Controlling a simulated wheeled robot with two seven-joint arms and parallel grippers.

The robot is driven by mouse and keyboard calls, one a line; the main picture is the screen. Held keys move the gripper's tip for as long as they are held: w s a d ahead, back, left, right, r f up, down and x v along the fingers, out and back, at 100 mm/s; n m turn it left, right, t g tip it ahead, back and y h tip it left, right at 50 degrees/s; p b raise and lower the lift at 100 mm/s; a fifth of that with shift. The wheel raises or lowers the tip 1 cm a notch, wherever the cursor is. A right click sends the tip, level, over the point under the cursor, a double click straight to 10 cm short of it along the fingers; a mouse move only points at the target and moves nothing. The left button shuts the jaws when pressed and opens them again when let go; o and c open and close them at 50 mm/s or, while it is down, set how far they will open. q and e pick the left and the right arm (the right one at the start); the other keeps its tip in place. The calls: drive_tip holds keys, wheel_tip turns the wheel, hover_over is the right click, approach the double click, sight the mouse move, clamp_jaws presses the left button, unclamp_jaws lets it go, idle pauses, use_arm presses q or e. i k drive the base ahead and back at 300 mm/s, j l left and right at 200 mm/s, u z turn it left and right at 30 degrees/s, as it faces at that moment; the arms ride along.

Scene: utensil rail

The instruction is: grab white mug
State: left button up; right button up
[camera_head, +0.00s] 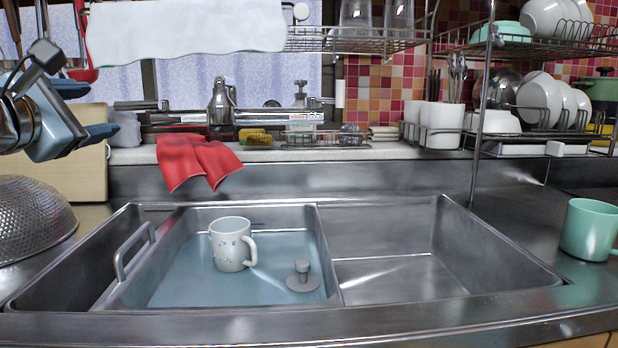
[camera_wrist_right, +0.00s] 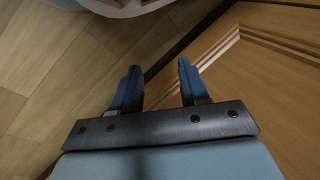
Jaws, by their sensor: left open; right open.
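The white mug (camera_head: 230,246) has small blue marks and stands upright in the left basin of the steel sink, its handle facing right. My left gripper (camera_head: 92,108) is at the upper left in the head view, open, with blue fingers, well above and to the left of the mug and apart from it. My right gripper (camera_wrist_right: 158,82) shows only in the right wrist view. It is open and empty, with its two blue fingers apart over a wooden floor and a wooden panel. The mug is not in that view.
A grey drain plug (camera_head: 303,277) stands right of the mug. A metal handle (camera_head: 133,250) rises at the basin's left. The right basin (camera_head: 400,275) is empty. A green mug (camera_head: 590,230) stands on the right counter, a colander (camera_head: 32,220) at left.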

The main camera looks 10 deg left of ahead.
sight(234, 248)
drive_tip(key=k+l, duration=0.1)
drive_tip(key=k, duration=0.4)
drive_tip(key=k+l, duration=0.15)
drive_tip(key=k, duration=0.35)
drive_tip(key=k+l, duration=0.1)
drive_tip(key=k, duration=0.4)
